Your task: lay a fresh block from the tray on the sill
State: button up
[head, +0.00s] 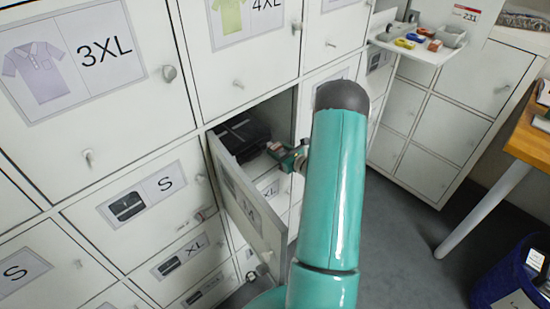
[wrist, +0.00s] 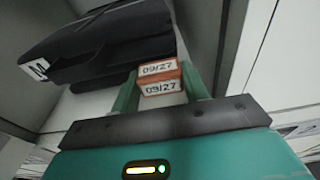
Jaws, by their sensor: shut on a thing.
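My gripper (head: 288,158) is inside the mouth of an open locker compartment in the head view. In the wrist view its two green fingers (wrist: 161,90) are shut on a small white block with orange edges (wrist: 160,88), marked 09/27. The compartment floor (head: 258,166), with the sill at its front, shows pale under the block; whether the block touches it I cannot tell. The tray (head: 402,50) is a white shelf at the upper right, with several coloured blocks (head: 405,43) on it.
Dark folded garments (head: 240,134) lie in the compartment, left of the block in the wrist view, with an M tag (wrist: 38,69). The open door (head: 245,200) hangs left of my arm. A wooden table (head: 528,140) and blue bin (head: 508,278) stand right. Grey floor is clear between.

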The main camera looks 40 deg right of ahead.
aim_at(275, 162)
jog(key=shift+w+a+f, duration=0.1)
jog(key=shift+w+f, duration=0.2)
jog(key=shift+w, duration=0.05)
jog(key=f, duration=0.1)
jog(key=w+f, duration=0.1)
jog(key=f, duration=0.1)
jog(key=shift+a+f, duration=0.1)
jog(key=shift+s+f, duration=0.1)
jog(key=shift+f, duration=0.3)
jog(key=shift+f, duration=0.2)
jog(key=o, duration=1)
jog(key=shift+c, duration=0.2)
jog(key=shift+r, duration=0.1)
jog(key=shift+r, duration=0.15)
jog(key=s+r, duration=0.1)
jog(key=s, duration=1)
jog(key=shift+s+r, duration=0.35)
jog(key=shift+s, duration=0.05)
jog(key=shift+d, duration=0.2)
